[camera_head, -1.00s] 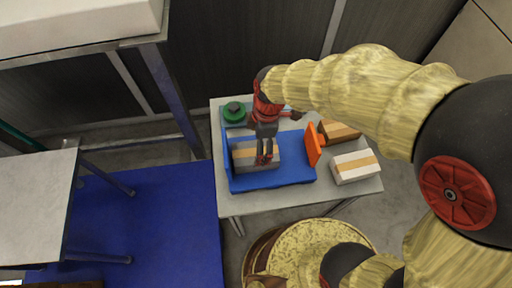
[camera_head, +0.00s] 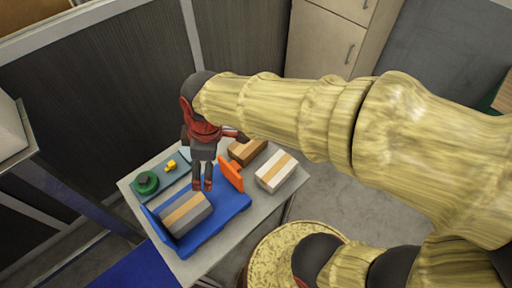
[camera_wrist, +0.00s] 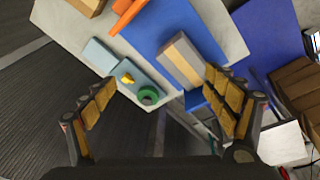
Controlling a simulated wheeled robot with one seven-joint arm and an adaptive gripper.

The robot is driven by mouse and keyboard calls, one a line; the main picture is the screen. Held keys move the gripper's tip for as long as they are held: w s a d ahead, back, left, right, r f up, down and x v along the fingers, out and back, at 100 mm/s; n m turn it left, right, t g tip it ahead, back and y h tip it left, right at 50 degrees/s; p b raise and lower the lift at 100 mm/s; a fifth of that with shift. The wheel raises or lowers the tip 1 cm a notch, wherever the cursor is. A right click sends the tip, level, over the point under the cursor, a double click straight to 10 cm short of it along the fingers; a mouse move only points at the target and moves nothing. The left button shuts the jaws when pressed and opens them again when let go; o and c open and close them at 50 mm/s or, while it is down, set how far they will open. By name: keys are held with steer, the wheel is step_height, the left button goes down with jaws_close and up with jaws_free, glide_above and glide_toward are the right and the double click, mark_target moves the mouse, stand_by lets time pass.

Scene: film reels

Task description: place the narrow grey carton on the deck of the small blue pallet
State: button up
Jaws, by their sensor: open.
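The narrow grey carton (camera_head: 184,216) has a tan stripe and lies flat on the deck of the small blue pallet (camera_head: 230,208), near its raised left end wall. In the wrist view the carton (camera_wrist: 172,62) rests on the blue deck (camera_wrist: 150,40), closer to the right finger. My gripper (camera_head: 202,187) is above the pallet, up and to the right of the carton in the head view. In the wrist view my gripper (camera_wrist: 161,77) has its fingers spread wide with nothing between them, apart from the carton.
An orange upright piece (camera_head: 231,176) stands at the pallet's right end. Beyond it are a brown carton (camera_head: 247,151) and a white carton (camera_head: 276,172). Grey tabletop (camera_head: 240,232) is bare at the front.

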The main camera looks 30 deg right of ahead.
steer(key=s+d+r+m+t, duration=0.1)
steer(key=s+d+r+m, duration=0.2)
steer(key=d+m, duration=0.3)
steer(key=s+d+r+m+t+h, duration=0.1)
steer(key=s+d+r+m+t, duration=0.1)
steer(key=s+d+r+m, duration=0.2)
steer(key=d+m, duration=0.2)
steer(key=shift+s+r+m+h, duration=0.25)
steer(key=shift+r+m+h, duration=0.05)
steer(key=shift+r+m, duration=0.1)
